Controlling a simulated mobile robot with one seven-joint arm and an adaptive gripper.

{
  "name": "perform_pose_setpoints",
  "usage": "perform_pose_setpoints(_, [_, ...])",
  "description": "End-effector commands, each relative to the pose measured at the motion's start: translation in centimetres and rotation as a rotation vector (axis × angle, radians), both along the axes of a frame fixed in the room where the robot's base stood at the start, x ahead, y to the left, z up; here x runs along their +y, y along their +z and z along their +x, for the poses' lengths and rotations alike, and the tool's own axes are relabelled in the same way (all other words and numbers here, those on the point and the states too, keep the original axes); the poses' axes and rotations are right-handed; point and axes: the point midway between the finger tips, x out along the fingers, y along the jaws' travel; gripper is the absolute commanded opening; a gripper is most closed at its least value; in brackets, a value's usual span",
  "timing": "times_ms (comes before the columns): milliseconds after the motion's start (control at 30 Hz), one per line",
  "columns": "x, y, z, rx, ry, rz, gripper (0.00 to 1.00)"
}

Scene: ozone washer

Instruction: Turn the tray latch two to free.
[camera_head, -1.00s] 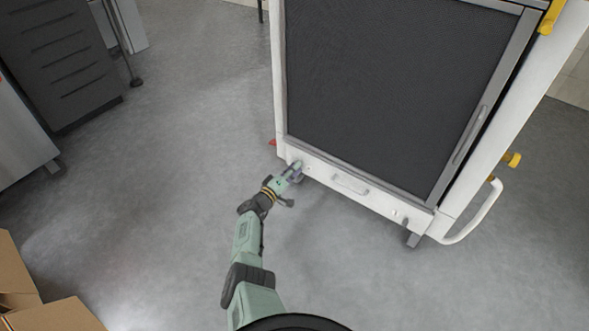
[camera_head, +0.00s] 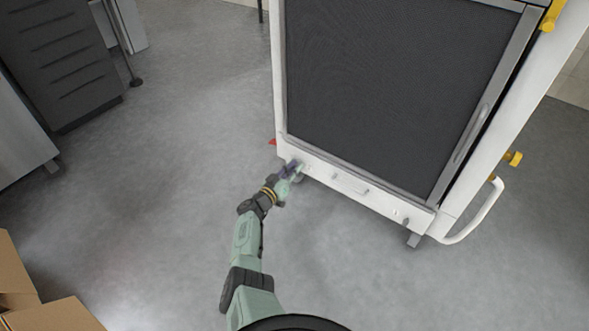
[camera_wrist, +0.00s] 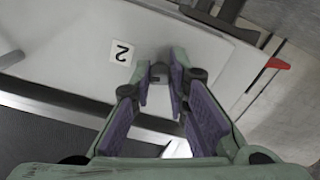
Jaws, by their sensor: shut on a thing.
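Tray latch two (camera_wrist: 158,73) is a small grey knob on the white tray front, beside a label (camera_wrist: 122,52) marked 2. My gripper (camera_wrist: 160,80), green with purple pads, has its fingertips closed around the latch. In the head view my gripper (camera_head: 293,166) is at the left end of the white tray front (camera_head: 325,175), below the washer's dark door. The fingers hide most of the latch there, and I cannot tell its exact angle.
A handle (camera_head: 365,191) sits mid-way along the tray front, and another small latch (camera_head: 405,222) is near its right end. A red part (camera_wrist: 278,64) sticks out at the washer's side. Cardboard boxes (camera_head: 55,315) stand at lower left.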

Motion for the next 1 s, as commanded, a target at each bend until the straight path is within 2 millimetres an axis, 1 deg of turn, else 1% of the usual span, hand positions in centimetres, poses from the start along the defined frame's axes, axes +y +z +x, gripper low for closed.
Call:
perform_pose_setpoints(300, [0.01, 0.00, 0.00, -0.047, 0.000, 0.065, 0.00])
perform_pose_setpoints(733, [0.01, 0.01, -0.01, -0.051, 0.000, 0.070, 0.00])
perform_pose_setpoints(767, [0.01, 0.01, -0.01, -0.051, 0.000, 0.070, 0.16])
perform_pose_setpoints(1000, [0.01, 0.01, -0.01, -0.051, 0.000, 0.070, 0.32])
